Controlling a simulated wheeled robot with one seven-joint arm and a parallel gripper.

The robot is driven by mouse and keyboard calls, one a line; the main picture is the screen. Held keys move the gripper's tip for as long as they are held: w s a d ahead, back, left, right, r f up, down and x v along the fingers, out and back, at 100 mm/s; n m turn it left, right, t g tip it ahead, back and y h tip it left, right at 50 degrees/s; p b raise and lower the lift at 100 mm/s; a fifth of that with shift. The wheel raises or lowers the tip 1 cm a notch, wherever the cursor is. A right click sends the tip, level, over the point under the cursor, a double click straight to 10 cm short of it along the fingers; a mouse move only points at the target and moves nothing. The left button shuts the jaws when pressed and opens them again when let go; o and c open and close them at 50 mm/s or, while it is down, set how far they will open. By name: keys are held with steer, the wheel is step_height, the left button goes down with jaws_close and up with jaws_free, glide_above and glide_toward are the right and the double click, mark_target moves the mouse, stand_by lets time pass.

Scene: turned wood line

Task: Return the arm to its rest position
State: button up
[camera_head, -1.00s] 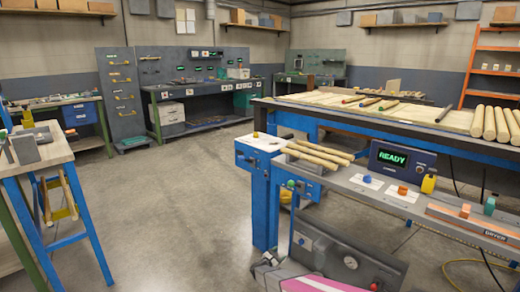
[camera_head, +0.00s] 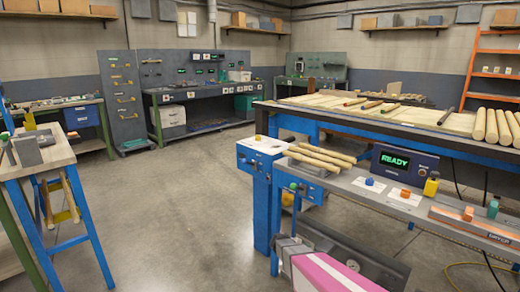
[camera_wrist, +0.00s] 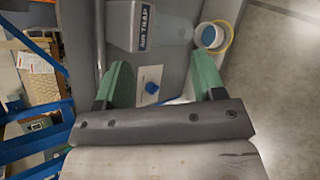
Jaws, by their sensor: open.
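My gripper (camera_wrist: 158,62) shows in the wrist view with its two green fingers spread wide and nothing between them. Past the fingers are a grey unit labelled AIR TRAP (camera_wrist: 148,25) and a blue knob on a white card (camera_wrist: 151,87); the fingers look clear of both. In the head view, part of my arm with a pink stripe (camera_head: 330,272) shows at the bottom, in front of the blue-framed bench. My fingers cannot be made out in that view.
The bench holds pale wood rods (camera_head: 322,157), a READY display (camera_head: 395,161), coloured buttons and a yellow bottle (camera_head: 431,184). A wood-topped stand (camera_head: 55,155) is at left. Open concrete floor (camera_head: 185,210) lies between. A round blue-and-yellow container (camera_wrist: 211,37) shows in the wrist view.

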steer(key=s+a+r+m+g+y, duration=0.2)
steer(key=s+r+m+y, duration=0.8)
steer(key=s+r, duration=0.7)
steer(key=shift+s+a+r+g+y, duration=0.35)
steer(key=shift+s+a+y, duration=0.15)
steer(key=shift+s+a, duration=0.45)
steer(key=shift+s+d, duration=0.15)
